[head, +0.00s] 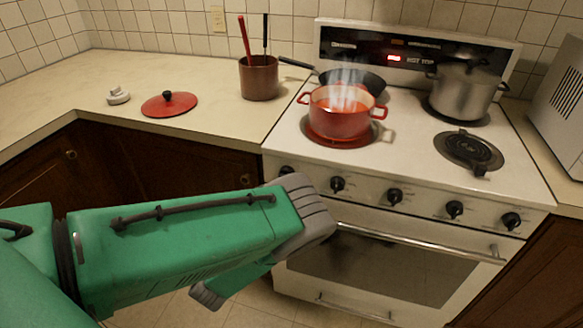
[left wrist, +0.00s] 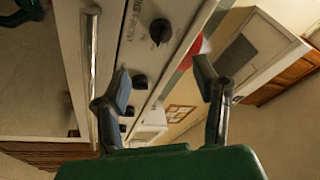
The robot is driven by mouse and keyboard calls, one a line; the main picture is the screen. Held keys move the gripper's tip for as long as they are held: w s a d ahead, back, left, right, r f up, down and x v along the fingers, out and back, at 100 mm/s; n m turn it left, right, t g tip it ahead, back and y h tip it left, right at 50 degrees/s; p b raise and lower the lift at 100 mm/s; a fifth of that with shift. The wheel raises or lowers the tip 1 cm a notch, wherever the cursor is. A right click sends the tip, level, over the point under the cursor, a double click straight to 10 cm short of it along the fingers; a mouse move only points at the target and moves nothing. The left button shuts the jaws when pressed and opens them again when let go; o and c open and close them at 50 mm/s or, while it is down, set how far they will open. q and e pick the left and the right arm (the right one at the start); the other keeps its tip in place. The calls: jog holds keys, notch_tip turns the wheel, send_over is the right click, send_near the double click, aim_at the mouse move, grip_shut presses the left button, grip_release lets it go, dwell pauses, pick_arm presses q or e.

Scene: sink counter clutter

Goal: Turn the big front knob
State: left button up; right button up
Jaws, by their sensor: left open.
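The white stove's front panel (head: 425,205) carries a row of black knobs, including a middle one (head: 395,196), one to its left (head: 338,184), and two to its right. The leftmost knob (head: 287,170) is partly behind my left arm. From the head I cannot tell which is the big one. In the left wrist view, a knob (left wrist: 160,31) looks largest, with smaller ones (left wrist: 139,82) below it. My left gripper (left wrist: 160,86) is open and empty, its fingers apart in front of the panel; no contact with a knob is visible. The head view hides its fingers behind the arm. My right gripper is out of view.
A steaming red pot (head: 341,112) sits on the front left burner, with a pan behind it. A steel pot (head: 466,92) stands at back right. The oven handle (head: 420,243) juts out below the knobs. A red lid (head: 169,104) and utensil crock (head: 259,78) are on the counter.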

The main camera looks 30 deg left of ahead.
pick_arm(q)
jog(key=b+x, duration=0.2)
jog(key=x, duration=0.4)
jog(key=b+x, duration=0.2)
jog(key=x, duration=0.4)
jog(key=shift+w+d+r+b, duration=0.2)
jog(key=shift+w+r+b, duration=0.1)
jog(key=shift+w, duration=0.1)
jog(key=shift+w+d+r, duration=0.1)
jog(key=shift+w+d, duration=0.15)
jog(key=shift+d, duration=0.1)
jog(key=shift+a, duration=0.45)
jog(key=shift+a+f, duration=0.3)
jog(key=shift+a, duration=0.3)
jog(key=c, duration=1.1)
jog(key=shift+c, duration=0.2)
jog(key=shift+d+r, duration=0.1)
jog(key=shift+d, duration=0.4)
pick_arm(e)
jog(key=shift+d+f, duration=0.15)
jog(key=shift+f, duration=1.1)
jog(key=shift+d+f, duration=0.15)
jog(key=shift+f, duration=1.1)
